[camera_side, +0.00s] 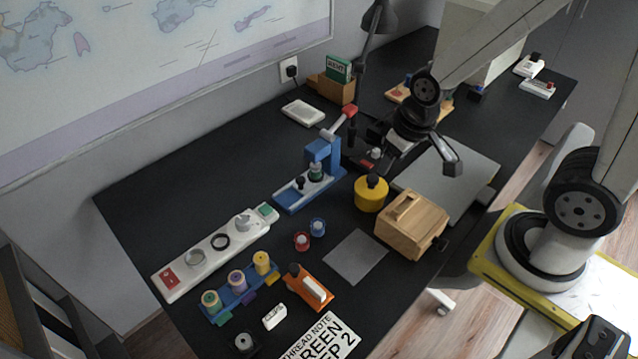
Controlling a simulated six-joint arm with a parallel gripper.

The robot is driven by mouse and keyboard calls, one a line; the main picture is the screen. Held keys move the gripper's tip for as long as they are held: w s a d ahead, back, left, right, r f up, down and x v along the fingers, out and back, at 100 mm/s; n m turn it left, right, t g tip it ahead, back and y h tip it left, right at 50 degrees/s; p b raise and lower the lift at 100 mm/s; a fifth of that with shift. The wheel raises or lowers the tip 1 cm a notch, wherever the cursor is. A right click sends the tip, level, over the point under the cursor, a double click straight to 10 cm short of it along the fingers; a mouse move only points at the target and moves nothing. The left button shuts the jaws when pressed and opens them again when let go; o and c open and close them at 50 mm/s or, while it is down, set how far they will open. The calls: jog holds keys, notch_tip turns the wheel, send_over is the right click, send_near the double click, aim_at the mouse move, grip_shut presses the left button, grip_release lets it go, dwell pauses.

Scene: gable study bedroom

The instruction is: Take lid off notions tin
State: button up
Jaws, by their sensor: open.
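A round yellow tin (370,199), which I take as the notions tin, stands upright on the black desk. A black knob (373,181) sticks up from its top, so its lid appears to be on. My gripper (412,160) is open, above and to the right of the tin in the picture. Its fingers are spread and I see nothing held between them. The gripper is apart from the tin. The far finger is hard to make out against the dark desk.
A wooden box (408,228) stands close to the tin's right. A blue press-like stand (318,172) is to its left. A flat grey square (355,257) lies bare in front. A spool rack (240,289) and white power strip (213,252) lie further left.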

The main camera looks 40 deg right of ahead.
jog(key=shift+o, duration=0.2)
jog(key=o, duration=0.4)
jog(key=m+g, duration=0.3)
jog(key=m, duration=1.5)
send_over(373, 177)
notch_tip(373, 177, down, 12)
jog(key=shift+f, duration=1.35)
jog(key=shift+f, duration=2.6)
